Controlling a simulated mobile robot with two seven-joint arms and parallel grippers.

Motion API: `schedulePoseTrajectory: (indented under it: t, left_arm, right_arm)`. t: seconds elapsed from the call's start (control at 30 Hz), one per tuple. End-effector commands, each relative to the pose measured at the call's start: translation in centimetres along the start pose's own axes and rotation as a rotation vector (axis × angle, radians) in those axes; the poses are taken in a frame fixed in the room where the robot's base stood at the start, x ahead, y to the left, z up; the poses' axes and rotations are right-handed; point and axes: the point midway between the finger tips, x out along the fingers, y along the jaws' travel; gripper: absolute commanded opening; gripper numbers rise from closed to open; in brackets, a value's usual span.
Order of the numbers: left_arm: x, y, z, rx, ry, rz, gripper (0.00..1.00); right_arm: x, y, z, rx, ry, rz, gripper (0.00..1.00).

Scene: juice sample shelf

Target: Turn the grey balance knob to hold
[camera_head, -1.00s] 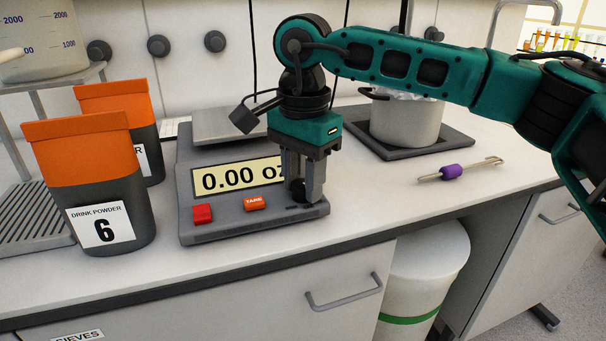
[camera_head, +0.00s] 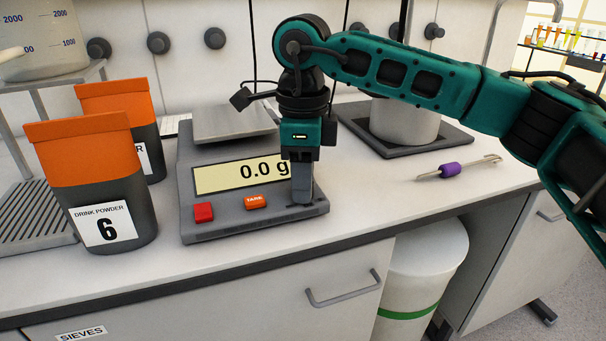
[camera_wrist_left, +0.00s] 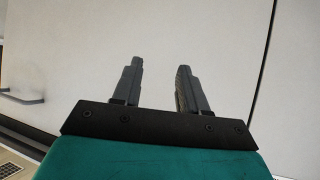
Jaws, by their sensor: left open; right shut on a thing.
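The grey balance (camera_head: 232,229) stands on the counter with a metal pan (camera_head: 232,124). Its display (camera_head: 225,176) shows "0.0 g", its right edge partly covered by my gripper. A red button (camera_head: 204,212) and an orange TARE button (camera_head: 256,202) sit on its front. My right gripper (camera_head: 302,196) points down at the balance's front right corner, shut on the grey knob; its fingers hide the knob. In the left wrist view my left gripper (camera_wrist_left: 160,68) is open and empty, in front of a pale panel.
A pot (camera_head: 404,120) sits on a dark plate (camera_head: 440,140) behind and right. A purple-handled tool (camera_head: 450,170) lies on the right of the counter. The counter between balance and tool is clear.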

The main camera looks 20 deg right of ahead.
Motion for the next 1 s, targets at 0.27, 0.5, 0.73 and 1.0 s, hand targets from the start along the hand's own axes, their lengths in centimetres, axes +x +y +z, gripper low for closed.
schedulePoseTrajectory:
  t: [0.27, 0.5, 0.73, 1.0]
  left_arm:
    - [-0.09, 0.01, -0.09, 0.000, -0.001, 0.000, 0.43]
    - [-0.13, 0.01, -0.07, 0.000, -0.002, 0.000, 0.43]
    - [-0.15, 0.02, -0.02, 0.000, -0.003, 0.000, 0.43]
    - [-0.15, 0.02, 0.00, 0.000, -0.003, 0.000, 0.43]
  right_arm:
    - [-0.04, -0.02, -0.01, 0.154, 0.002, -0.001, 0.05]
    - [-0.04, -0.03, -0.02, 0.214, 0.003, -0.002, 0.05]
    - [-0.04, -0.04, -0.02, 0.228, 0.003, -0.002, 0.05]
    - [-0.04, -0.04, -0.01, 0.228, 0.002, -0.002, 0.37]
